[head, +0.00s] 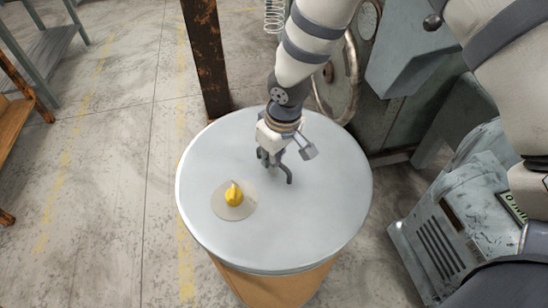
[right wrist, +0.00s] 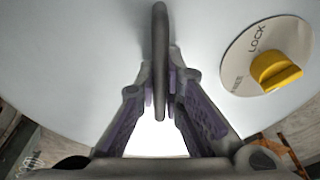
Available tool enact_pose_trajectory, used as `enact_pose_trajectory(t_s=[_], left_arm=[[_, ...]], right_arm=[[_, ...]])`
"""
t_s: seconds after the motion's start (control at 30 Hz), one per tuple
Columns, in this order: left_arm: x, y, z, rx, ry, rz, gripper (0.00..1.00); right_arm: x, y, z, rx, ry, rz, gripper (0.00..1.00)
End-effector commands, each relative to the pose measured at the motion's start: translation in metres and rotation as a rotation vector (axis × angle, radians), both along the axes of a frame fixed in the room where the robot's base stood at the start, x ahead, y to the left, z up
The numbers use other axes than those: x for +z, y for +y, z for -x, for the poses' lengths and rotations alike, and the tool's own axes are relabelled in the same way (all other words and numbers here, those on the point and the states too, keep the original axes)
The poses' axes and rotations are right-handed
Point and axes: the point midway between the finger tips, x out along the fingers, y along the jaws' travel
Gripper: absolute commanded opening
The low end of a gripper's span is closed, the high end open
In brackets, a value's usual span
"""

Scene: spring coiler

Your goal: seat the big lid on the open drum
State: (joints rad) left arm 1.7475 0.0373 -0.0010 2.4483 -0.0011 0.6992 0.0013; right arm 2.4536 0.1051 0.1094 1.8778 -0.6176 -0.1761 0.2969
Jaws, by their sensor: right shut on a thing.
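The big lid (head: 320,215) is a round, pale grey disc at the top of the brown drum (head: 270,288). It covers the drum's mouth in the head view; I cannot tell whether its rim is fully down all round. A yellow knob (head: 234,195) sits on a beige round plate on the lid, left of my gripper. It also shows in the right wrist view (right wrist: 276,70), beside the word LOCK. My right gripper (head: 272,160) is shut on the lid's dark handle (right wrist: 160,45), which stands between the two fingers. My left gripper is not in view.
A rusty post (head: 208,60) stands just behind the drum. A grey-green machine with a round wheel (head: 338,72) is behind and right. A grey vented unit (head: 450,235) lies close on the right. The concrete floor (head: 110,170) at left is clear, with a bench beyond.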

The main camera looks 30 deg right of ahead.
Motion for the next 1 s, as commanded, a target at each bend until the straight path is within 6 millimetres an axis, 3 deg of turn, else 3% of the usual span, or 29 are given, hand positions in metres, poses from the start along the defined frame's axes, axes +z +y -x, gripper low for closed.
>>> enact_pose_trajectory(t_s=[0.37,0.4,0.47,0.7,0.8,1.0], left_arm=[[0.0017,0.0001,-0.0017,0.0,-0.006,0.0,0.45],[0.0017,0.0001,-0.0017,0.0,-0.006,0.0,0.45],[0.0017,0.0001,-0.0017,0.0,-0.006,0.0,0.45],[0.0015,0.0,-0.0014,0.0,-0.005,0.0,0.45],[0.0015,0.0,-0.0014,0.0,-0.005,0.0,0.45],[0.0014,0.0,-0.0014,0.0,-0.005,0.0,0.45]], right_arm=[[0.001,0.0002,-0.0015,0.0,-0.005,0.0,0.0],[0.001,0.0002,-0.0015,0.001,-0.005,0.0,0.17],[0.001,0.0002,-0.0014,0.001,-0.005,0.0,0.31],[0.0001,0.0002,-0.0007,0.001,-0.002,0.001,0.32],[-0.0008,0.0,0.0004,0.001,0.001,0.0,0.54],[-0.0006,0.0,0.0,0.001,0.0,0.0,0.55]])
